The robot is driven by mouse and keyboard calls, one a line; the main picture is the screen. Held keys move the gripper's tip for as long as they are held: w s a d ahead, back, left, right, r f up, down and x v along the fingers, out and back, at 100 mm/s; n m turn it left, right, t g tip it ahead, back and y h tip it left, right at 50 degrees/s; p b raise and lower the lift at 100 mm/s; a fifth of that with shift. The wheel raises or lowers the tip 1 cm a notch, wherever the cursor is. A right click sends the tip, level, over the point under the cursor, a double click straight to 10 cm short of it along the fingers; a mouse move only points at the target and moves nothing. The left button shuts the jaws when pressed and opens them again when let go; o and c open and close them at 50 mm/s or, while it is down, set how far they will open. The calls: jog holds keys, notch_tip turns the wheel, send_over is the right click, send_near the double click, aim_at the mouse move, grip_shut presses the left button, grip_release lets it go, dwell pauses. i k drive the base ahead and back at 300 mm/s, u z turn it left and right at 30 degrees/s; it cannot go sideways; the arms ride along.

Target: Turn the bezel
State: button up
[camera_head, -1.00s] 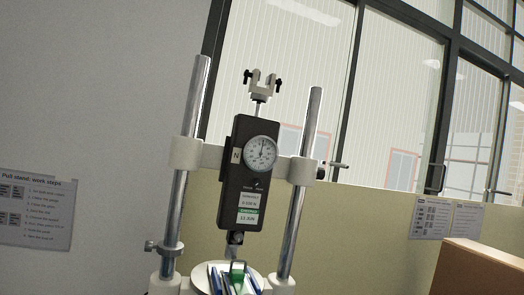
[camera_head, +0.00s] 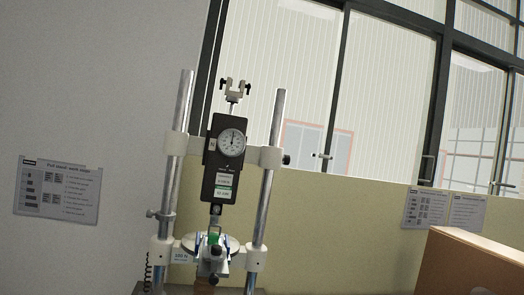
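The dial gauge (camera_head: 231,143) with its round white face and rim, the bezel, sits on a black force gauge body (camera_head: 221,172). The body is held by a white crossbar between two steel columns. A white forked fitting (camera_head: 235,90) with black screws tops the gauge. Below it is a round plate (camera_head: 184,246) with a green and white clamp-like part (camera_head: 214,237). The needle is too small to read surely. My gripper does not show in the view.
A left column (camera_head: 180,125) and a right column (camera_head: 269,180) flank the gauge. A brown box (camera_head: 470,262) stands at the lower right. A posted sheet (camera_head: 57,190) hangs on the grey wall at left. More sheets (camera_head: 425,208) hang on the yellow wall under the windows.

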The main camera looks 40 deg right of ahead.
aim_at(224, 139)
jog(key=z, duration=0.1)
jog(key=k, duration=0.45)
jog(key=u, duration=0.6)
jog(key=i, duration=1.25)
jog(key=z, duration=0.4)
jog(key=i, duration=0.85)
jog(key=z, duration=0.7)
